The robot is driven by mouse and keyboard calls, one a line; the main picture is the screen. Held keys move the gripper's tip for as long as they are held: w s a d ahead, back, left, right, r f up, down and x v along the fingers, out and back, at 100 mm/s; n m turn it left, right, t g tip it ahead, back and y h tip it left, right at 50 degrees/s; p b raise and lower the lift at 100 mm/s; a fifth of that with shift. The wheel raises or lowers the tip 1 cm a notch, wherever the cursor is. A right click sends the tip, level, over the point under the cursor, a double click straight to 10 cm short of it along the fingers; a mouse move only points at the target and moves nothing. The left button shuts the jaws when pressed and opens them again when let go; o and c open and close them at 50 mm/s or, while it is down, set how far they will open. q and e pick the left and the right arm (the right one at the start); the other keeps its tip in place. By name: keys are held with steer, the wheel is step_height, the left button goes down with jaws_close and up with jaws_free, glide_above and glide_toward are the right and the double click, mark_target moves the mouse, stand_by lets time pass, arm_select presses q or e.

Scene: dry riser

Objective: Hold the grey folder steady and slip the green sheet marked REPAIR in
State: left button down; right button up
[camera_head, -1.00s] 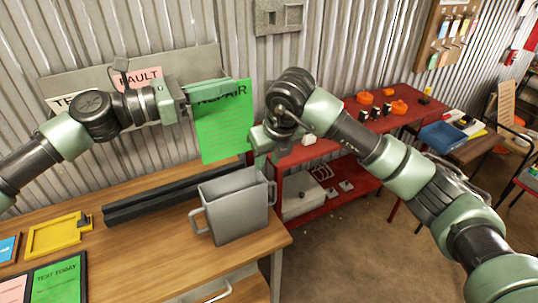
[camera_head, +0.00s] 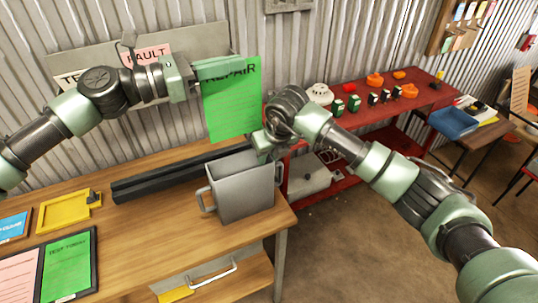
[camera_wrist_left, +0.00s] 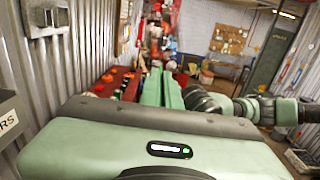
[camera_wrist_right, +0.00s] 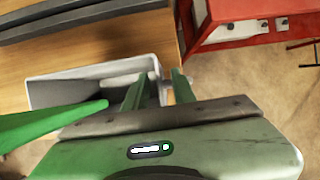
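The grey folder (camera_head: 243,193), an open-topped holder with side handles, stands upright on the workbench near its right end. My left gripper (camera_head: 232,63) is shut on the top edge of the green sheet marked REPAIR (camera_head: 232,110). The sheet hangs upright above and behind the folder, apart from it. My right gripper (camera_head: 262,143) is at the folder's upper right. In the right wrist view its fingers (camera_wrist_right: 158,86) stand apart with the folder's right rim and handle near or between them; contact is unclear. The green sheet (camera_wrist_right: 45,125) shows at left there.
A long dark rail (camera_head: 170,178) lies behind the folder on the wooden workbench (camera_head: 150,220). A yellow frame (camera_head: 68,211) and a tray with pink and green sheets (camera_head: 95,262) lie left. A drawer handle (camera_head: 228,270) shows in front. A red bench (camera_head: 335,133) stands right.

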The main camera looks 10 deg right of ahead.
jaws_close()
stand_by(1.0)
steer(key=shift+o, duration=1.2)
jaws_free()
steer(key=shift+r, duration=0.1)
steer(key=v, duration=1.2)
